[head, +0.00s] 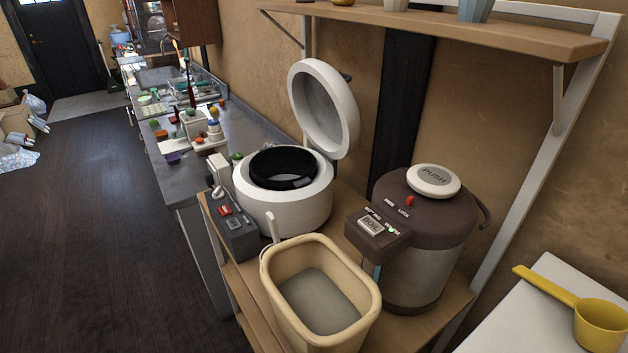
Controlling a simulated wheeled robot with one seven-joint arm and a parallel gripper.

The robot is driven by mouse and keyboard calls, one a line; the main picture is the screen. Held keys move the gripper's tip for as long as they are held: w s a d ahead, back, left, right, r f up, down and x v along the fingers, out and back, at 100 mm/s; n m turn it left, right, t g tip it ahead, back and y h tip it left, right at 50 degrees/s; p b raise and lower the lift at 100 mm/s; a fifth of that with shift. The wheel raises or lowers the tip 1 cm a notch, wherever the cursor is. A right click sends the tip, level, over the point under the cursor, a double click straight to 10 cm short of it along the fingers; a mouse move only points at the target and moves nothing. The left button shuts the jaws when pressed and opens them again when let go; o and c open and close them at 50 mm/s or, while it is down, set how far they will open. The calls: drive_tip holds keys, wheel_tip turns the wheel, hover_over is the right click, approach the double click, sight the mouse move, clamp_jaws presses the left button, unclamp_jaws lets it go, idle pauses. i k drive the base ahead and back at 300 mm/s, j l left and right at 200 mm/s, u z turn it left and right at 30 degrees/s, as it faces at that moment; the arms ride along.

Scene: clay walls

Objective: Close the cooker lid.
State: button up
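A white round cooker (272,207) stands on a wooden shelf unit near the middle of the head view. Its black inner pot (284,183) is visible and looks empty. The cooker lid (331,108) is open, standing up on the right rear side of the cooker with its grey inner face towards the left. A grey control panel with a red button (233,229) is at the cooker's left front. My gripper and arm are not in view.
A brown hot-water dispenser (409,262) stands right of the cooker, and a cream bin (322,334) stands in front of it. A wooden shelf (455,30) hangs above. A cluttered counter (196,177) runs behind.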

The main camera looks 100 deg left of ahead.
sight(324, 107)
drive_tip(key=u, duration=0.45)
drive_tip(key=j+u, duration=0.15)
drive_tip(key=u, duration=0.3)
drive_tip(key=j+u, duration=0.1)
drive_tip(key=u, duration=0.35)
drive_tip(key=j+u, duration=0.1)
drive_tip(key=u, duration=0.35)
drive_tip(key=i+j, duration=0.1)
drive_tip(key=j, duration=0.3)
drive_tip(key=j+u, duration=0.1)
drive_tip(key=j, duration=0.25)
drive_tip(key=i+j, duration=0.15)
drive_tip(key=j, duration=0.25)
drive_tip(key=i+j, duration=0.1)
drive_tip(key=j, duration=0.55)
drive_tip(key=i+j, duration=0.1)
drive_tip(key=j, duration=0.5)
drive_tip(key=i+j, duration=0.1)
drive_tip(key=j, duration=0.55)
drive_tip(key=z, duration=0.05)
